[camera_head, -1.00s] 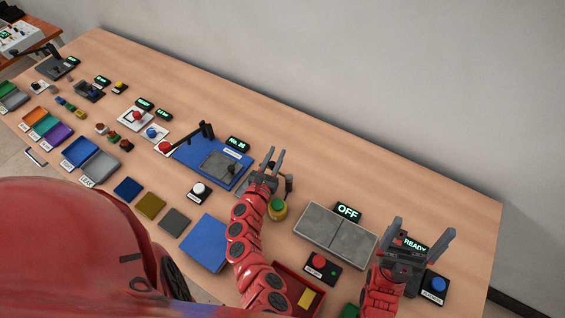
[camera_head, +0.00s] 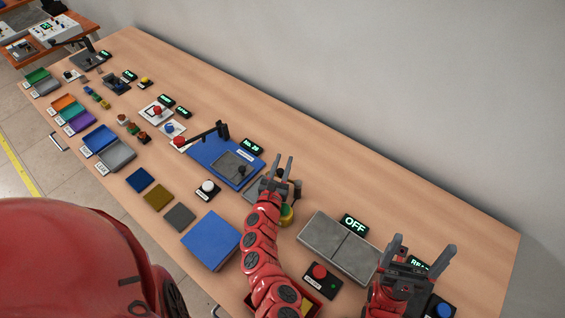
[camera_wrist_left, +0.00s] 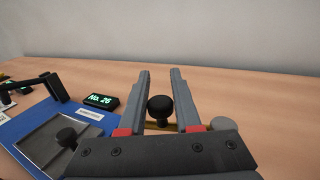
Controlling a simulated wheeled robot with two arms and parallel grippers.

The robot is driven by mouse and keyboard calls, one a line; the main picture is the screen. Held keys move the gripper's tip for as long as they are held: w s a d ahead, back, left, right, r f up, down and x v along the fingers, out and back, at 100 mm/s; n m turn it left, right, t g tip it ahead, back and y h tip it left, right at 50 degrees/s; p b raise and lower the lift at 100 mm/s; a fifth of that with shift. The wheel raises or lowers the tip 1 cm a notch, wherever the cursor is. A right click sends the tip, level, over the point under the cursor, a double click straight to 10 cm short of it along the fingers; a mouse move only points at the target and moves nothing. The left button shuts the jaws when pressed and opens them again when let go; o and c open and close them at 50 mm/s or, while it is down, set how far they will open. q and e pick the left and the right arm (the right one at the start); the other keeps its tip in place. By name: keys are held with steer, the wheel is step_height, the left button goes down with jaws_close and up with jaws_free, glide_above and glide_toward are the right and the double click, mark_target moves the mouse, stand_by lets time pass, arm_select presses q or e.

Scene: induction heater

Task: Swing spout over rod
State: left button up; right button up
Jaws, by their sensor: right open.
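My left gripper (camera_head: 282,163) is open at the right end of the blue board. In the left wrist view its fingers (camera_wrist_left: 160,75) stand apart, with a round black knob (camera_wrist_left: 160,108) in the gap between them. A thin brass-coloured bar (camera_wrist_left: 158,126) shows below the knob. A grey disc (camera_wrist_left: 222,123) shows right of the fingers. I cannot tell for sure which of these parts is the spout or the rod. A yellow-green round piece (camera_head: 287,215) is partly hidden by my left gripper. My right gripper (camera_head: 423,246) is open and empty at the right.
The blue board (camera_head: 205,153) carries a grey plate and a black arm, beside a "No. 26" display (camera_head: 252,146). Grey plates (camera_head: 340,245) with an "OFF" display (camera_head: 354,224) lie between my arms. A red button box (camera_head: 320,275) stands in front. The table's back strip is clear.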

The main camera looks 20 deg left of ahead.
arm_select(q)
steer(key=o, duration=0.4)
steer(key=shift+c, duration=0.2)
steer(key=s, duration=1.2)
steer(key=shift+d+b, duration=0.25)
steer(key=shift+b, duration=0.05)
